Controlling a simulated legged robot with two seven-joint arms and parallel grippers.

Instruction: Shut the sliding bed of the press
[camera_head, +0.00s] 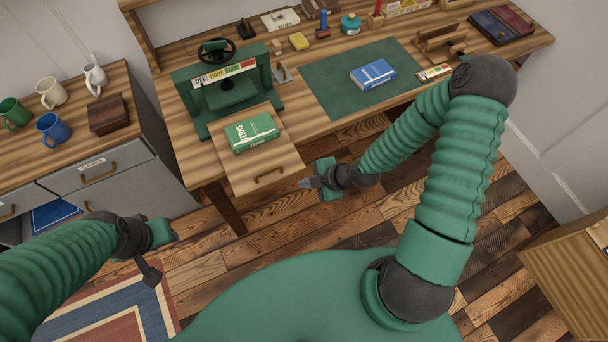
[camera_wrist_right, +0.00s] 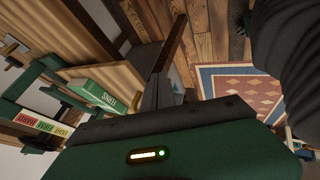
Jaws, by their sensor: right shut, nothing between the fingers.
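The green press (camera_head: 184,92) with a dark handwheel stands at the left end of the wooden bench. Its sliding bed (camera_head: 228,172), a wooden board, sticks out toward me past the bench's front edge. A brass handle (camera_head: 270,175) is at its front, and a green book (camera_head: 251,132) lies on it. The book also shows in the right wrist view (camera_wrist_right: 97,95). My right gripper (camera_head: 305,184) is shut and empty, just right of the bed's front, apart from the handle.
A green mat (camera_head: 325,92) with a blue book (camera_head: 373,74) lies on the bench right of the press. A cabinet (camera_head: 100,170) with several mugs stands at the left. Wooden floor below the bed is clear; a patterned rug (camera_head: 110,312) lies lower left.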

